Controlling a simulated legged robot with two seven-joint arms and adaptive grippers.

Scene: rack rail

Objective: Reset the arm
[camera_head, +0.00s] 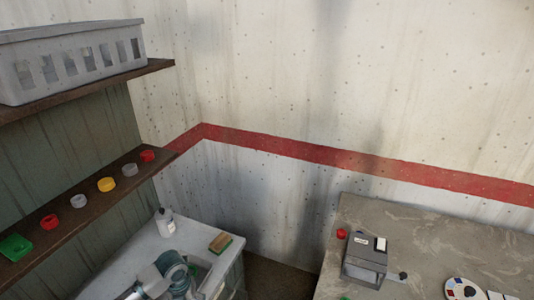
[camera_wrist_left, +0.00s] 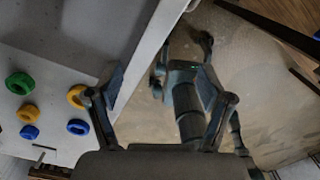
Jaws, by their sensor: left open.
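My left gripper (camera_wrist_left: 160,88) shows in the left wrist view, its two dark fingers spread wide apart with nothing between them. Behind the fingers, dark jointed limb parts show against the brown floor; I cannot tell which parts they are. The left finger overlaps the edge of a light grey panel or table. In the head view I cannot clearly make out either gripper. My right gripper is not seen.
In the head view, a brown shelf (camera_head: 88,195) holds several coloured rings and a green tray (camera_head: 15,247). A crate (camera_head: 75,60) sits above.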

